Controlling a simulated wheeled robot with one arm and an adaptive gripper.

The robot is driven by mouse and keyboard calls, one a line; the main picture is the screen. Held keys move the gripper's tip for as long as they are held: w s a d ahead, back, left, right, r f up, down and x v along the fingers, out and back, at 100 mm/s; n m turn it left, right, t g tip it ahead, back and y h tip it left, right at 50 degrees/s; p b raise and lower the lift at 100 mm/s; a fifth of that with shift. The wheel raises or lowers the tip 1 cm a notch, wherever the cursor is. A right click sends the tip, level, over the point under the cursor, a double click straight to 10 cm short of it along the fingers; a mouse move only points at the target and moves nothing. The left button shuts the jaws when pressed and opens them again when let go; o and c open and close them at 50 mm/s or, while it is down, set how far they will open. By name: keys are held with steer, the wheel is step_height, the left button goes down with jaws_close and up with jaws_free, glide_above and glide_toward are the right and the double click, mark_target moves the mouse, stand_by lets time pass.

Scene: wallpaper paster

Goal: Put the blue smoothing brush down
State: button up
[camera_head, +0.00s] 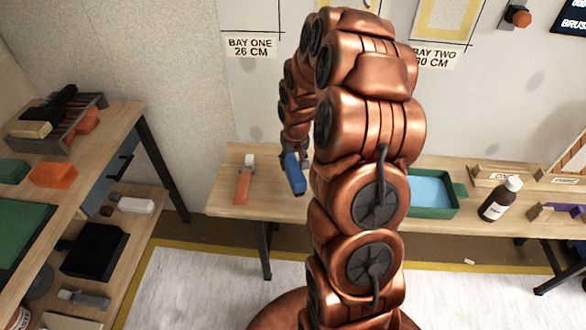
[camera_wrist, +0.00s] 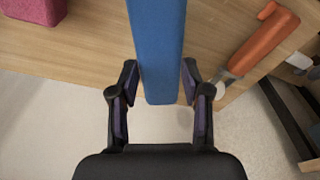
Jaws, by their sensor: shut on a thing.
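The blue smoothing brush (camera_head: 294,175) is a long blue block held in my gripper (camera_head: 296,157) over the left part of the long wooden table (camera_head: 225,194). In the wrist view the brush (camera_wrist: 157,50) points away between the two fingers of my gripper (camera_wrist: 160,88), which are closed against its sides. The brush looks raised above the table top, but the exact height is hard to tell. Part of it is hidden by the gripper in the head view.
An orange-handled tool (camera_head: 243,182) lies left of the brush. A green tray (camera_head: 432,208) with blue liquid and a bottle (camera_head: 500,199) stand to the right. A pinkish block (camera_wrist: 35,8) shows in the wrist view. A side bench (camera_head: 120,125) stands at the left.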

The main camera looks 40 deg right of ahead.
mark_target(293, 165)
steer(key=shift+f, duration=1.75)
steer(key=o, duration=1.3)
